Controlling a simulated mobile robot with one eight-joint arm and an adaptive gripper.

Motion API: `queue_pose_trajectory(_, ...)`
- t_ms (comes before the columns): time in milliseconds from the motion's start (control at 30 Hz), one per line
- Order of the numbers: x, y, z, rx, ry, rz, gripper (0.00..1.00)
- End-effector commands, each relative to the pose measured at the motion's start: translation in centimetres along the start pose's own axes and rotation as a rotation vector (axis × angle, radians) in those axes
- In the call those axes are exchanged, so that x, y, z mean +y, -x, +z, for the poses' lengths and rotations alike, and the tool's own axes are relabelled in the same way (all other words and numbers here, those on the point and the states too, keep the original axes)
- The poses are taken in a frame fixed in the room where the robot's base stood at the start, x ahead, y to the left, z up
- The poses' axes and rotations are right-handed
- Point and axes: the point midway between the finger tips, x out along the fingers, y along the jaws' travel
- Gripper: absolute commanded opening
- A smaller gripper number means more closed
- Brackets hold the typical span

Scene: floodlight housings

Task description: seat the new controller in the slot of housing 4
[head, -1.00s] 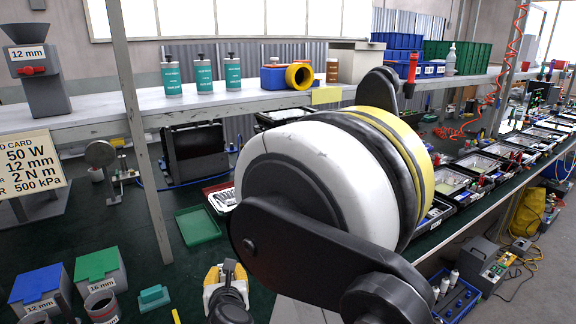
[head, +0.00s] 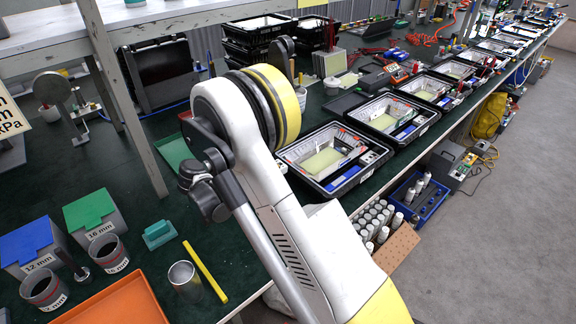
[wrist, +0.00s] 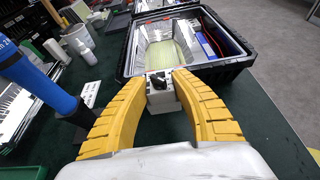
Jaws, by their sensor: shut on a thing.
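In the wrist view, my gripper (wrist: 163,84) has its two yellow fingers closed around a small light-grey block with a dark knob on top, the controller (wrist: 162,101). It is held above the green bench top, just short of an open black housing (wrist: 131,62). That housing has a shiny lining, a pale yellow-green panel and a blue part at its right. The controller is outside it. In the head view, the nearest open housing (head: 372,172) stands right of my arm, which hides the gripper and controller. No housing number or empty slot can be made out.
More open housings (head: 384,118) run along the bench to the upper right. A shelf post (head: 125,95) rises left of my arm.

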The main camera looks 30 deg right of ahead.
Motion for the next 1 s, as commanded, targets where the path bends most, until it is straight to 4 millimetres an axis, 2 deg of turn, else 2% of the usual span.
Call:
queue_pose_trajectory(33, 0.0, -0.5, -1.3, 0.0, 0.0, 0.001, 0.0)
queue_pose_trajectory(133, 0.0, -1.3, -3.3, 0.0, 0.001, 0.001, 0.0)
queue_pose_trajectory(500, 0.0, -3.2, -7.8, 0.0, 0.001, 0.002, 0.0)
queue_pose_trajectory(867, 0.0, -3.4, -8.2, 0.0, 0.002, 0.002, 0.0)
queue_pose_trajectory(900, 0.0, -3.4, -8.2, 0.0, 0.002, 0.002, 0.36)
queue_pose_trajectory(933, 0.0, -3.4, -8.2, 0.0, 0.002, 0.002, 0.45)
queue_pose_trajectory(1000, 0.0, -3.4, -8.2, 0.0, 0.002, 0.002, 0.49)
